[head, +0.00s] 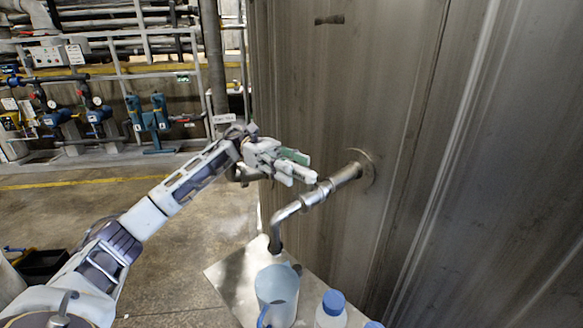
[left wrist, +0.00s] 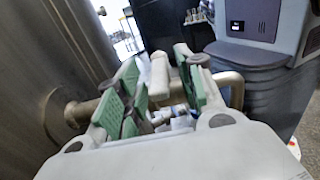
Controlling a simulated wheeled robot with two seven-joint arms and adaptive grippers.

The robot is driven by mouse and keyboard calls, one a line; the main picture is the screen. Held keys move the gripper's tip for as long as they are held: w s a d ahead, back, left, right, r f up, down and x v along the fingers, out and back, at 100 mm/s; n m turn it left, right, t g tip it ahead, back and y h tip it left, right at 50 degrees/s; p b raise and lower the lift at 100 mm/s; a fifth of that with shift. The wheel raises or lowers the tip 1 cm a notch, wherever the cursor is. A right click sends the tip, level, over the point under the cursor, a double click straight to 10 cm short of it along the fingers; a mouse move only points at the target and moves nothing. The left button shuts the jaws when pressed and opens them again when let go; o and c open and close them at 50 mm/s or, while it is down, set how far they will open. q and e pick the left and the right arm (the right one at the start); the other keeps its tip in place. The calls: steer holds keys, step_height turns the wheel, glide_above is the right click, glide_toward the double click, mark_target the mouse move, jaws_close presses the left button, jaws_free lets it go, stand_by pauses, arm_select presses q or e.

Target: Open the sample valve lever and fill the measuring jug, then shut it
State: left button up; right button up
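A metal sample pipe (head: 330,187) comes out of the tank wall, and its spout bends down. My left gripper (head: 300,165) is beside the pipe, just above and left of it. In the left wrist view its green-padded fingers (left wrist: 157,70) are apart. A pale bar (left wrist: 159,88), which looks like the valve lever, stands between them with a gap visible on either side. In the head view the lever cannot be made out behind the gripper. The translucent blue measuring jug (head: 277,290) stands below the spout; I cannot tell whether it holds liquid. My right gripper is not in view.
A metal shelf (head: 232,284) carries the jug. A white bottle with a blue cap (head: 332,302) stands right of the jug, with another blue cap (head: 373,324) beside it. The tank wall (head: 330,80) closes off the right. Open floor lies at left.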

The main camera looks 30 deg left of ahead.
arm_select(q)
jaws_close()
stand_by(0.4)
